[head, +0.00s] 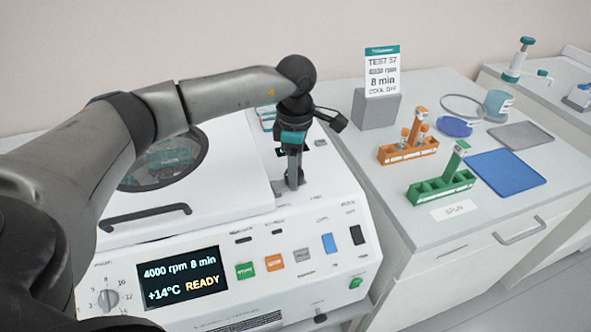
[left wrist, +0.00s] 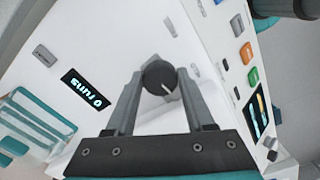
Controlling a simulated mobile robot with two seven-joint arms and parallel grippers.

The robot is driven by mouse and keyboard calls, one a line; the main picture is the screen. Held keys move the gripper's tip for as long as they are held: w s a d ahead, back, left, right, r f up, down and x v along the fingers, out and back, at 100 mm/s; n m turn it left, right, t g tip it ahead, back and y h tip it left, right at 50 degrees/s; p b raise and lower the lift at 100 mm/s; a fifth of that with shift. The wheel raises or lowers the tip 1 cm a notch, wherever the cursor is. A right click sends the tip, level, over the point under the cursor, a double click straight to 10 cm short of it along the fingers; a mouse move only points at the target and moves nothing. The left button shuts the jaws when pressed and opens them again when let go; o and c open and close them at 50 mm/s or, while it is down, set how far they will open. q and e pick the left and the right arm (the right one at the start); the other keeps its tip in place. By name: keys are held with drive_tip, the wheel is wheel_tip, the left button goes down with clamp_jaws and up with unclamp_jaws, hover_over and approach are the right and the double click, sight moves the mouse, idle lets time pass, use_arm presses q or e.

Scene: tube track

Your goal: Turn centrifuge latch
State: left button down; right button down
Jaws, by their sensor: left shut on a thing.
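The white centrifuge (head: 240,245) has its lid (head: 235,163) down, with a round window and a dark handle (head: 146,216). My left gripper (head: 291,184) points down at the right edge of the lid. In the left wrist view my left gripper (left wrist: 160,82) is shut on the latch, a dark round knob (left wrist: 158,74) with a white mark, one finger on each side. In the head view the fingers hide the latch. My right gripper is not in view.
The centrifuge display (head: 180,278) reads 4000 rpm, 8 min, +14°C, READY. Buttons lie along its front. On the right counter (head: 400,226) stand an orange rack (head: 408,150), a green rack (head: 441,188), a blue mat (head: 507,168) and a sign (head: 382,75).

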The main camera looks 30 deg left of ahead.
use_arm(q)
drive_tip(key=shift+m, duration=0.9)
drive_tip(key=shift+r, duration=0.1)
drive_tip(key=shift+c, duration=1.3)
unclamp_jaws()
wheel_tip(320, 180, up, 15)
drive_tip(key=p, duration=0.1)
